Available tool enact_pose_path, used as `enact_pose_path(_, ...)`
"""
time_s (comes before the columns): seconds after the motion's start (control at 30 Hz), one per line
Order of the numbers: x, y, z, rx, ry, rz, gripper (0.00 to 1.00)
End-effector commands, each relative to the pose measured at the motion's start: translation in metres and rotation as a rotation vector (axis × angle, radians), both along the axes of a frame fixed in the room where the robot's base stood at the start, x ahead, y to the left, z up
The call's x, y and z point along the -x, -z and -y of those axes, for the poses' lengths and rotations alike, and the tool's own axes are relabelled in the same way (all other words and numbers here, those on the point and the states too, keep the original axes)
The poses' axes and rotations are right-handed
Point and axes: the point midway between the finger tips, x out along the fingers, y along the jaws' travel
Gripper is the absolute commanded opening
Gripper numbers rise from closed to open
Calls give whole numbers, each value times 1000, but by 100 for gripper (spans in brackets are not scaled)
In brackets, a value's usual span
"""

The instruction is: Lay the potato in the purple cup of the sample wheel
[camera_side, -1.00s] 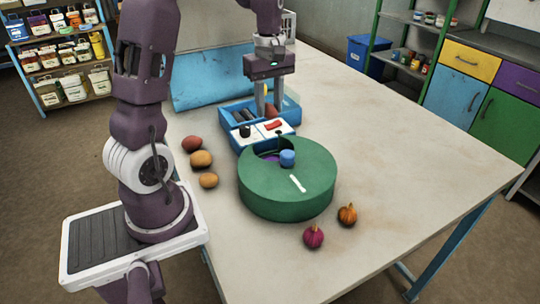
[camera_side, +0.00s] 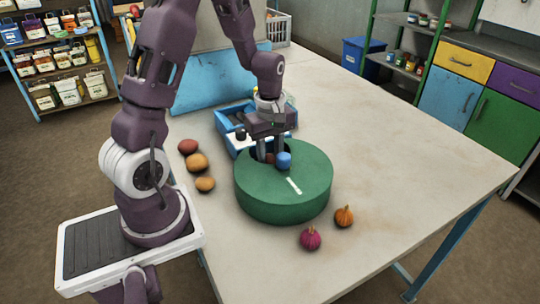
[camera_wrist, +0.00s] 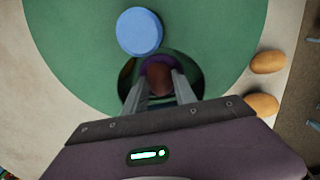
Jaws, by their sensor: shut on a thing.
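The sample wheel is a round green drum (camera_side: 285,197) with a blue knob (camera_side: 284,160) on top and an opening at its back edge. In the wrist view the green top (camera_wrist: 80,45) and blue knob (camera_wrist: 139,31) show, with the purple cup (camera_wrist: 153,61) inside the opening. My gripper (camera_side: 270,158) points down at this opening. Its fingers (camera_wrist: 159,86) are shut on the reddish-brown potato (camera_wrist: 158,78), which is over or in the purple cup. The exact depth and any contact with the cup cannot be told.
Several brown and orange-brown potatoes (camera_side: 196,162) lie left of the wheel. A magenta onion (camera_side: 310,238) and an orange one (camera_side: 344,216) lie in front. A blue divided tray (camera_side: 228,119) stands behind. The table's right side is clear.

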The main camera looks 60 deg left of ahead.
Motion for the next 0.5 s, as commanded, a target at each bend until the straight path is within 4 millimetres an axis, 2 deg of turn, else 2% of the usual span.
enact_pose_path(0.03, 0, 2, 0, 1, 0, -1, 0)
enact_pose_path(0.07, 0, 2, 0, 1, -1, -1, 34)
enact_pose_path(0.17, 0, 2, 0, 0, 0, -1, 54)
enact_pose_path(0.37, 0, 1, 0, -1, -1, 1, 54)
enact_pose_path(0.5, -1, -19, -1, -4, 1, 5, 54)
